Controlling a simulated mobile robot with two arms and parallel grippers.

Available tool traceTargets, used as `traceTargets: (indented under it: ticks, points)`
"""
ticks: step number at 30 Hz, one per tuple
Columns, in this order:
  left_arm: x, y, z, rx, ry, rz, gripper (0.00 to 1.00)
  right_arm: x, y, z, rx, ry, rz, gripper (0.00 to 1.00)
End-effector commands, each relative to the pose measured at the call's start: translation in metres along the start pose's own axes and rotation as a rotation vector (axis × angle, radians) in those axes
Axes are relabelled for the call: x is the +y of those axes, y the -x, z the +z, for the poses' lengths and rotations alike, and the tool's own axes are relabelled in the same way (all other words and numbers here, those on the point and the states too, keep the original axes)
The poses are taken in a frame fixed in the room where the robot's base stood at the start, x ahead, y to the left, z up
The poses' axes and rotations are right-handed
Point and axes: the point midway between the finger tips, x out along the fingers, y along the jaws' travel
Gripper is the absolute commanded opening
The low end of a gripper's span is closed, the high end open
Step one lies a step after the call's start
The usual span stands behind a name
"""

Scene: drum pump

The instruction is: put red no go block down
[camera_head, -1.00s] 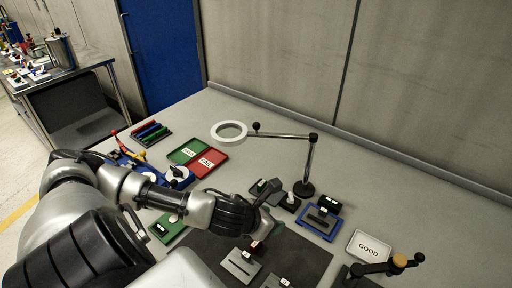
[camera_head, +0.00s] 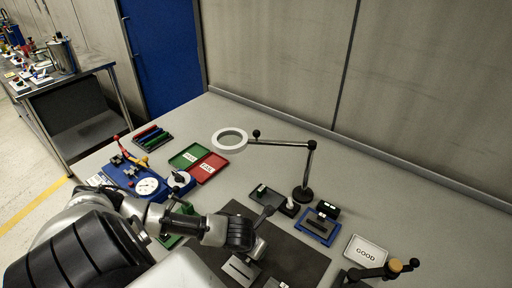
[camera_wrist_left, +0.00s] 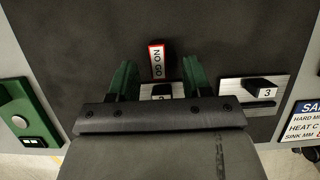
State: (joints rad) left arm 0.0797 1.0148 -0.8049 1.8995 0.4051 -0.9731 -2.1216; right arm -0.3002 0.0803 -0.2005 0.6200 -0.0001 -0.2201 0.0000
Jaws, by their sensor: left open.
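The red NO GO block (camera_wrist_left: 156,60), with a white label, is on the dark mat (camera_wrist_left: 90,50) in the left wrist view. My left gripper (camera_wrist_left: 159,66) is open. Its two green fingers stand to either side of the block, with a gap on each side. In the head view my left arm reaches over the mat (camera_head: 310,262) and hides the block. My right gripper is not in view.
Slotted metal plates, one marked 3 (camera_wrist_left: 240,90), lie close by the fingers. A green tray (camera_head: 186,156), red tray (camera_head: 208,168), magnifier lamp (camera_head: 230,139), blue fixture (camera_head: 317,228) and GOOD tray (camera_head: 366,251) stand around. The mat beyond the block is clear.

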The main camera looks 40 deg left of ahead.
Motion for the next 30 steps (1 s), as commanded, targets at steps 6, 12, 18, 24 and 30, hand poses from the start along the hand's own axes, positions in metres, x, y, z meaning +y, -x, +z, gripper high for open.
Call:
traceTargets:
  ticks: [6, 12, 18, 24, 30]
  points:
    - [0.002, -0.024, 0.002, 0.0, 0.002, -0.001, 0.49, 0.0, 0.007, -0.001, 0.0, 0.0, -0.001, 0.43]
    - [0.002, -0.03, 0.002, -0.001, 0.0, -0.001, 0.49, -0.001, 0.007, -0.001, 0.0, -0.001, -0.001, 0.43]
    - [0.002, -0.03, 0.002, -0.002, 0.0, -0.001, 0.38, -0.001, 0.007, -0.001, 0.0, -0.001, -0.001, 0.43]
    - [0.002, -0.03, 0.002, -0.001, 0.0, 0.0, 0.08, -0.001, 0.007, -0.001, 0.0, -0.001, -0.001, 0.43]
    - [0.002, -0.03, 0.002, -0.002, 0.0, 0.0, 0.0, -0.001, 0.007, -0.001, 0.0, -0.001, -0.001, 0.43]
